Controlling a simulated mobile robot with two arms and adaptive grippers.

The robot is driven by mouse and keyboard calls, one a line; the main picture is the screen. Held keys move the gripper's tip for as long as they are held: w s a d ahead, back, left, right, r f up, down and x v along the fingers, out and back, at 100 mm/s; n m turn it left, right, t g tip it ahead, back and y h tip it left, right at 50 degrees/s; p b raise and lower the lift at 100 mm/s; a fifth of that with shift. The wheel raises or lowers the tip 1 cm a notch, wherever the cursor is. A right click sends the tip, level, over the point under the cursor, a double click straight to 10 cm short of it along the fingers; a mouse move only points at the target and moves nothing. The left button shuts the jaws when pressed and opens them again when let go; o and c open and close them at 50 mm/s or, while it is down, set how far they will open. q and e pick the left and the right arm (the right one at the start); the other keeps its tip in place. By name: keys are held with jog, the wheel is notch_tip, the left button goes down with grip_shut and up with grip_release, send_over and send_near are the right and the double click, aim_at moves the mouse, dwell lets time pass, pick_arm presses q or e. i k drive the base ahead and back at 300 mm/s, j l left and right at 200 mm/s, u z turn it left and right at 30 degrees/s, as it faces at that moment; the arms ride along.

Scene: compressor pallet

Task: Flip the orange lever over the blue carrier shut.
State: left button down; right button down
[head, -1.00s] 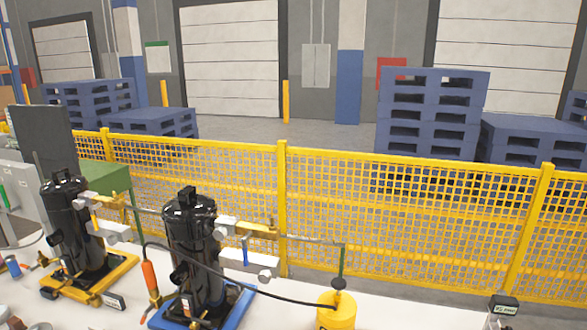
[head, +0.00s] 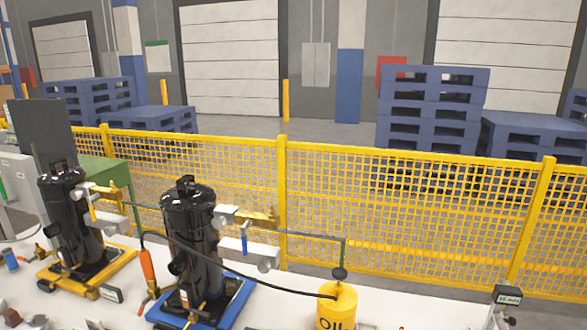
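The blue carrier (head: 238,296) is at the lower middle of the head view, with a tall black compressor (head: 193,240) upright on it. An upright orange lever-like handle (head: 147,263) stands at the carrier's left side, above a brass fitting, by the looped black hose. Whether it counts as open or shut is too small to tell. A brass-coloured fitting (head: 258,217) and a small blue lever (head: 244,242) are on the pipework right of the compressor. Neither gripper shows.
A yellow carrier (head: 118,270) with a second black compressor (head: 68,215) stands at left. A yellow oil can (head: 337,308) stands at right, with the black hose (head: 260,285) running to it. A yellow mesh fence (head: 410,215) stands behind the white worktop (head: 280,312).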

aim_at(149, 296)
jog(key=j+u, duration=0.2)
jog(key=u, duration=0.2)
jog(key=j+u, duration=0.2)
jog(key=u, duration=0.2)
jog(key=i+j+u, duration=0.1)
jog(key=u, duration=0.3)
